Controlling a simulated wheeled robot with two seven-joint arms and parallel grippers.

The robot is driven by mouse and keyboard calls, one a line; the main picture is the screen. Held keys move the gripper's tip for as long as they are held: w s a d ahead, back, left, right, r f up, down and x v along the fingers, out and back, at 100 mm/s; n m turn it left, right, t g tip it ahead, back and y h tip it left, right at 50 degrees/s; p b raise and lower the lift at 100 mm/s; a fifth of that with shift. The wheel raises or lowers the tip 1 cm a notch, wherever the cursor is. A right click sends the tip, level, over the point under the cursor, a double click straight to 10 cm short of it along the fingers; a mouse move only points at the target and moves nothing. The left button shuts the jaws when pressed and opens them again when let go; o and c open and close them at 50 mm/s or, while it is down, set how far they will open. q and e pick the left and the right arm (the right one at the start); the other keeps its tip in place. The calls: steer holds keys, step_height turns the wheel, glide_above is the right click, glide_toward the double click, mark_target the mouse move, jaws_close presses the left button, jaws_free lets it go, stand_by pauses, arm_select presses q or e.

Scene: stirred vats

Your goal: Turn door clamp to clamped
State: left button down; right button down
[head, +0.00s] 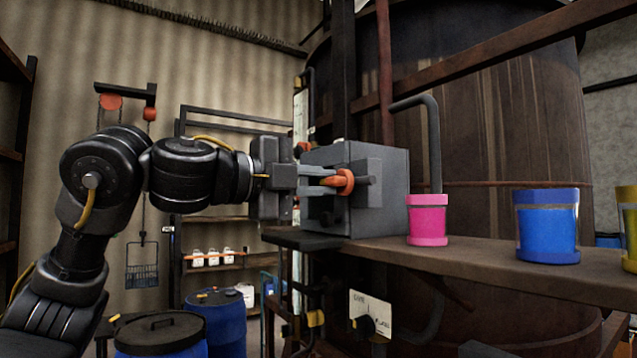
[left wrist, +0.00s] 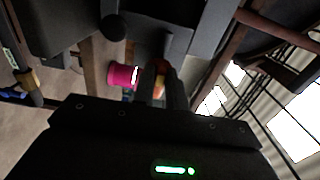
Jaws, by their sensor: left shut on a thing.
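The door clamp is an orange-red handle (head: 345,181) on the front of a grey box (head: 384,212) on the shelf. My left gripper (head: 328,182) reaches in from the left and is shut on the handle. The fingers partly cover the handle in the head view. In the left wrist view, a bit of the orange handle (left wrist: 161,67) shows between the fingertips (left wrist: 164,82). I cannot tell its exact turn angle. My right gripper is in neither view.
A pink container (head: 428,222) stands right of the grey box on the brown shelf (head: 480,266). A blue container (head: 546,228) stands farther right. A large dark vat (head: 500,110) rises behind. Blue drums (head: 218,318) stand on the floor below my left arm.

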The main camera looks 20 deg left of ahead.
arm_select(q)
steer(key=c, duration=1.4)
jaws_free()
steer(key=shift+c, duration=0.2)
steer(key=b+v, duration=0.4)
steer(key=v, duration=0.7)
steer(key=shift+w+d, duration=0.1)
